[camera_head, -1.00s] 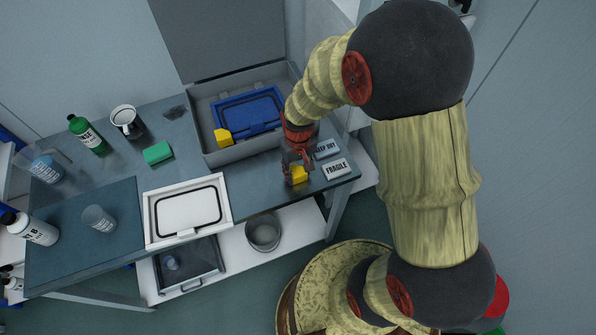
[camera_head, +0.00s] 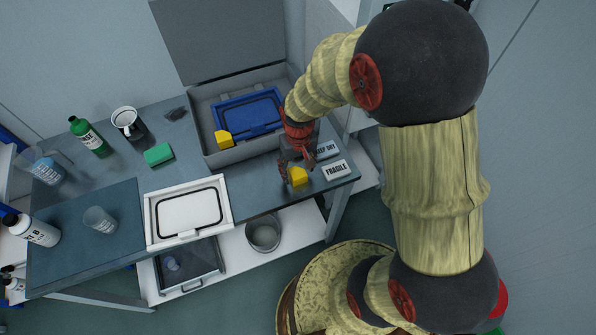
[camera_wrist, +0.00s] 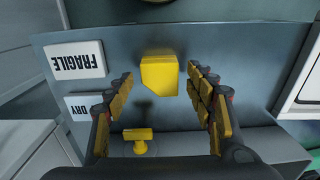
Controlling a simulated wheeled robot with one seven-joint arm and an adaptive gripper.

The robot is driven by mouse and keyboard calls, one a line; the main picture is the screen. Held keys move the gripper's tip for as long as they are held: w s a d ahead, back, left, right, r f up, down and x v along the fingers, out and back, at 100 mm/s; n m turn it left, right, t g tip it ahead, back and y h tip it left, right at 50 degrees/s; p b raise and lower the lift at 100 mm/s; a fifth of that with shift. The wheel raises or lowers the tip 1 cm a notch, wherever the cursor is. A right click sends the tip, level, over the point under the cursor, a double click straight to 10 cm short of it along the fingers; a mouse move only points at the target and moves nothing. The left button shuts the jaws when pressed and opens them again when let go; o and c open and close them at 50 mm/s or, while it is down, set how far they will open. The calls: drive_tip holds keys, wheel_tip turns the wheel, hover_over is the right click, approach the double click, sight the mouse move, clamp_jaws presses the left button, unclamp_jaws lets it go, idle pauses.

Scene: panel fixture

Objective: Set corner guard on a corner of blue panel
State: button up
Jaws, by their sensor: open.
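A yellow corner guard (camera_head: 298,176) is at the bench's front right, beneath my gripper (camera_head: 301,165). In the wrist view this guard (camera_wrist: 160,73) appears between the spread fingertips of my gripper (camera_wrist: 160,80), with a gap on each side. The gripper is open and holds nothing. The blue panel (camera_head: 262,106) lies in the open grey case behind. Another yellow guard (camera_head: 224,138) is at the panel's front left corner. My arm hides the panel's right end. A small yellow piece (camera_wrist: 138,134) shows low in the wrist view; I cannot tell what it is.
FRAGILE (camera_head: 337,169) and KEEP DRY (camera_head: 326,149) labels lie right of the gripper. A white tray (camera_head: 151,218) is at the front, with a green block (camera_head: 158,154), mug (camera_head: 125,121) and bottles to the left. The case's front wall (camera_head: 245,151) stands between guard and panel.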

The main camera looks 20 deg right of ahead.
wheel_tip(320, 180, up, 10)
drive_tip(key=p, duration=0.2)
wheel_tip(320, 180, up, 11)
drive_tip(key=t, duration=0.2)
hover_over(298, 173)
drive_tip(key=s, duration=0.3)
drive_tip(key=s+r+t, duration=0.3)
drive_tip(key=s+r, duration=0.7)
drive_tip(key=shift+s+r+t, duration=0.3)
